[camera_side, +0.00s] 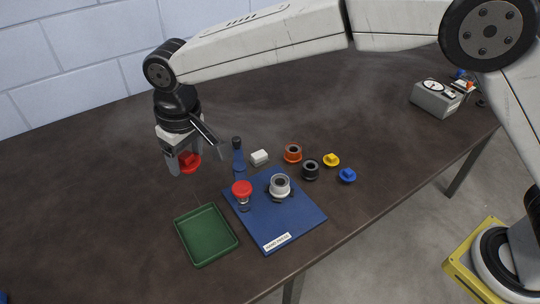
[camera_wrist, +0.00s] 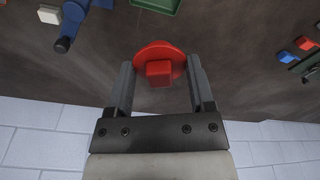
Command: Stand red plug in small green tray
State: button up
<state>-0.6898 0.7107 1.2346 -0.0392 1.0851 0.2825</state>
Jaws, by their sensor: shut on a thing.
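The red plug (camera_side: 188,161) has a round flange with a square block on it. My gripper (camera_side: 180,168) is shut on it and holds it above the table, left of the blue board. In the wrist view the red plug (camera_wrist: 160,72) sits between the two fingers of my gripper (camera_wrist: 160,68), its round flange facing away beyond the block. The small green tray (camera_side: 206,236) lies empty on the table, below and a little right of the plug in the side view. A corner of the green tray (camera_wrist: 158,5) shows at the top edge of the wrist view.
A blue board (camera_side: 290,222) beside the tray carries a red knob (camera_side: 242,188) and a pale fitting (camera_side: 280,184). A blue lever (camera_side: 238,157), white block (camera_side: 260,157), orange ring (camera_side: 293,153), black ring (camera_side: 310,170), yellow plug (camera_side: 331,160) and blue plug (camera_side: 347,175) stand behind it. The left table is clear.

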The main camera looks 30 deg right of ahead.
aim_at(204, 234)
jog(key=shift+a+f, duration=0.1)
jog(key=shift+a, duration=0.4)
notch_tip(204, 234, down, 22)
jog(key=shift+d+f, duration=0.1)
jog(key=shift+f, duration=0.1)
dwell(0.7)
jog(key=shift+f, duration=0.15)
jog(key=o, duration=1.2)
jog(key=shift+s+d+r, duration=0.1)
jog(key=shift+s+r, duration=0.15)
jog(key=shift+r, duration=1.8)
jog(key=shift+s+d+r, duration=0.1)
jog(key=shift+s+r, duration=0.1)
jog(key=shift+r, duration=1.8)
jog(key=shift+s+d+r, duration=0.1)
jog(key=shift+s+r, duration=0.15)
jog(key=shift+r, duration=1.8)
